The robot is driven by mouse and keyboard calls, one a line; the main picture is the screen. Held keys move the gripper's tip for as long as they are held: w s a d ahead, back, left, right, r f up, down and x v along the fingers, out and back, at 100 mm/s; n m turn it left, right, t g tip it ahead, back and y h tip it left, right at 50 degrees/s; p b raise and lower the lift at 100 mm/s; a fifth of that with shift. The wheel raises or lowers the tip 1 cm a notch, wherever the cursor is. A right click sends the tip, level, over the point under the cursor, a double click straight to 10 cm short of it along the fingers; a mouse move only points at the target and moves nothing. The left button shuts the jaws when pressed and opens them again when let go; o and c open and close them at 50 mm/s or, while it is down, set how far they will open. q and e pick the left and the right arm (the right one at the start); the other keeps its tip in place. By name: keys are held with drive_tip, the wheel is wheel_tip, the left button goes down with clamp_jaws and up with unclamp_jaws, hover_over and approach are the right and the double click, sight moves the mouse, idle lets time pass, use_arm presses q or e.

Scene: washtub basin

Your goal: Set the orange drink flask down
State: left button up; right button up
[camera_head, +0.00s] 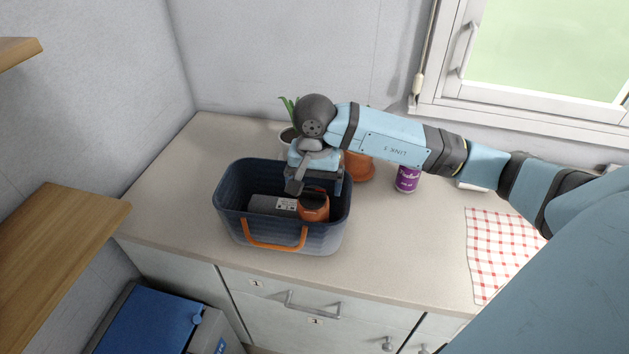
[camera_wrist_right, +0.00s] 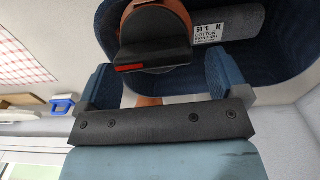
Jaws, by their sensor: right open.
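The orange drink flask (camera_head: 314,209) with its dark cap is inside the dark blue basket (camera_head: 229,216), at the basket's right side. In the right wrist view, the flask's black cap (camera_wrist_right: 155,38) with a red mark shows large, with some orange body (camera_wrist_right: 130,14) behind it. My right gripper (camera_head: 316,184) is over the back of the basket. Its jaws are open, with one finger on each side of the cap in the right wrist view (camera_wrist_right: 160,74). The flask's base is hidden by the basket wall. My left gripper is not in view.
A grey rolled cloth (camera_head: 265,205) with a white label lies in the basket beside the flask. A potted plant (camera_head: 286,137), a terracotta pot (camera_head: 360,168) and a purple can (camera_head: 407,179) stand behind. A checked cloth (camera_head: 500,245) lies right; the counter between is clear.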

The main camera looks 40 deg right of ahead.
wheel_tip(320, 180, up, 12)
drive_tip(key=b, duration=0.3)
drive_tip(key=shift+r, duration=0.2)
drive_tip(key=shift+f, duration=0.1)
